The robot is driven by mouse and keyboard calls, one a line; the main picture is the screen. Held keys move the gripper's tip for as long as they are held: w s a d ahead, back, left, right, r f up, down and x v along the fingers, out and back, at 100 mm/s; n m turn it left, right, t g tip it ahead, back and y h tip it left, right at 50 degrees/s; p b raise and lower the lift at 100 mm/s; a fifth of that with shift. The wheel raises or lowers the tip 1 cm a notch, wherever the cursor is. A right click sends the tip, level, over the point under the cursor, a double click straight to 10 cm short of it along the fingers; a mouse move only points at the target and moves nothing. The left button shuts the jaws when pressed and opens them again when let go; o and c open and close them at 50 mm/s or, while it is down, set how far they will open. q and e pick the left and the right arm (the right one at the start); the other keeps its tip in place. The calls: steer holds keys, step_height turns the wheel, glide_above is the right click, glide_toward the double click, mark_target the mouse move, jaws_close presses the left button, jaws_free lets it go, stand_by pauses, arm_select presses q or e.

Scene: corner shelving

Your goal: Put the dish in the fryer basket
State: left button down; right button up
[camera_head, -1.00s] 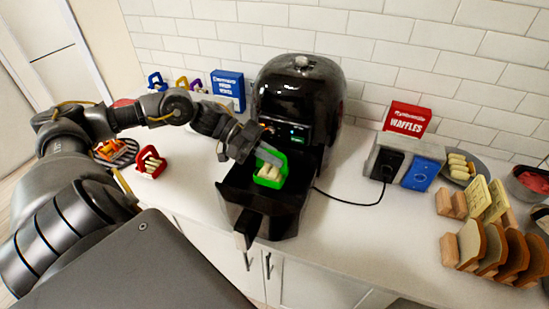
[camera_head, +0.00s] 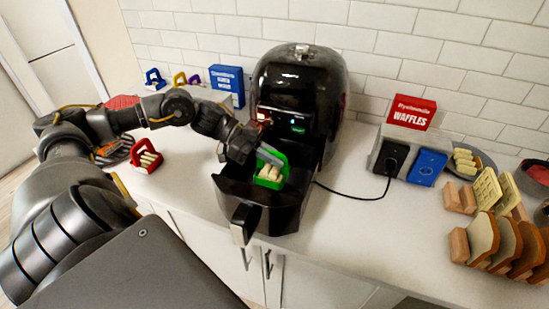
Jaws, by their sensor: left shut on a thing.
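The black fryer (camera_head: 300,80) stands against the tiled wall, with its basket (camera_head: 235,190) pulled out toward me. A green dish (camera_head: 281,172) with pale sticks of food in it is at the opening of the basket, upright or nearly so. My left gripper (camera_head: 262,157) is shut on the green dish at its upper left. Whether the dish touches the basket floor cannot be told. My right gripper is not in view.
A red dish (camera_head: 146,156) of similar food stands left of the basket. Counter between basket and bread is clear, apart from a black cord.

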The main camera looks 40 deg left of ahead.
arm_select(q)
steer(key=shift+f, duration=0.5)
steer(key=c, duration=1.6)
jaws_free()
steer(key=shift+o, duration=0.2)
steer(key=shift+r, duration=0.2)
steer(key=v, duration=0.8)
steer(key=b+v, duration=0.1)
steer(key=v, duration=0.3)
steer(key=shift+r, duration=0.35)
